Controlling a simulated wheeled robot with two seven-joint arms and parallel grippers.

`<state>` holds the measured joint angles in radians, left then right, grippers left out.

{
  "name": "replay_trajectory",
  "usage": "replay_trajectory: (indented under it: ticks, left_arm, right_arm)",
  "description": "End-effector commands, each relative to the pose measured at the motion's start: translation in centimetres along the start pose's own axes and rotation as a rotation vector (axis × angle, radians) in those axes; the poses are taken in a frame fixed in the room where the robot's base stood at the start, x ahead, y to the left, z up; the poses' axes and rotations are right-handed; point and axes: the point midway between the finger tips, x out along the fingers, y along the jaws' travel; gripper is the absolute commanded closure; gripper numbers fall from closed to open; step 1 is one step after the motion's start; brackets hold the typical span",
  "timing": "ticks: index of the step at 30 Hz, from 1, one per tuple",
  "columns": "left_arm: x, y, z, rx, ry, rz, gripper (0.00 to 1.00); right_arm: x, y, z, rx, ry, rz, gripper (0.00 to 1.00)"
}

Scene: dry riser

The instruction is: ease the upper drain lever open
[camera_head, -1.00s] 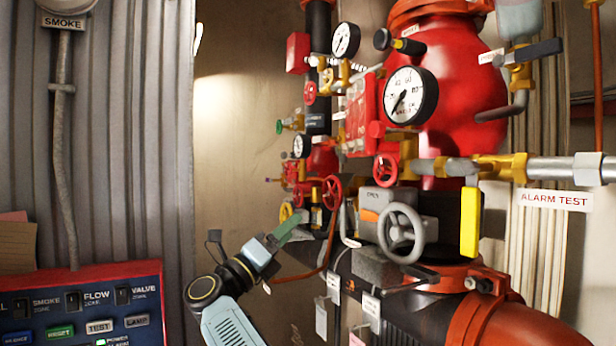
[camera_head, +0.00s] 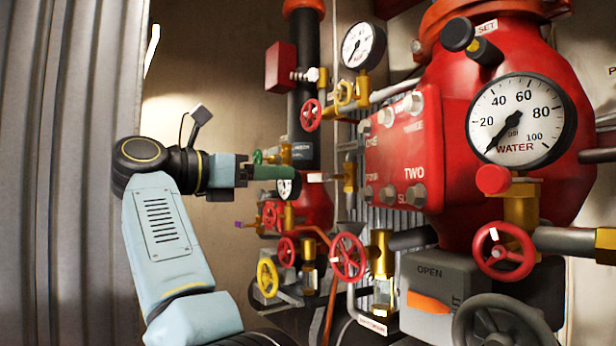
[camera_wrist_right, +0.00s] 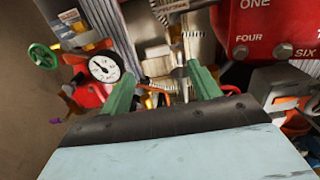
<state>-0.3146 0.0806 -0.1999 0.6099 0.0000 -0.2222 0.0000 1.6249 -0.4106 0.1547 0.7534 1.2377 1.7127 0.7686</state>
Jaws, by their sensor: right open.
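I cannot tell for certain which part is the upper drain lever. A small purple-ended handle (camera_head: 244,225) sticks out left of the rear red valve in the head view, and the wrist view shows purple at the far left (camera_wrist_right: 67,90). My right gripper (camera_head: 286,172) reaches right from the left side of the head view, in front of the small rear gauge. In the wrist view its two green fingers (camera_wrist_right: 163,88) stand wide apart with nothing gripped. Brass fittings and a pale pipe (camera_wrist_right: 180,62) show beyond and between them. My left gripper is out of view.
A green handwheel (camera_wrist_right: 42,56) and small gauge (camera_wrist_right: 105,68) lie left of the fingers. Red handwheels (camera_head: 348,257) and a yellow one (camera_head: 267,278) crowd below. The red box (camera_head: 405,150) and large water gauge (camera_head: 521,119) stand right. Bare wall lies left.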

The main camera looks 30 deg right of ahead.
Motion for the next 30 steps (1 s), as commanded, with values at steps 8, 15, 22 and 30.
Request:
replay_trajectory:
  ticks: [8, 15, 22, 30]
  left_arm:
    - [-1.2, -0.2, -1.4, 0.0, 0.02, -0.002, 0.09]
    - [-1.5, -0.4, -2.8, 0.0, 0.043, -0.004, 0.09]
    - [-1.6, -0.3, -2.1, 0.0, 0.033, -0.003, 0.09]
    - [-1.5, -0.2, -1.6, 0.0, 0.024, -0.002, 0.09]
  right_arm:
    - [5.9, 0.0, 0.1, -0.002, 0.002, -0.003, 0.38]
    - [8.8, -0.1, 0.0, -0.003, -0.002, -0.004, 0.38]
    - [9.2, 0.0, 0.0, -0.003, -0.002, -0.002, 0.38]
    - [9.2, 0.0, 0.0, -0.003, -0.002, -0.002, 0.55]
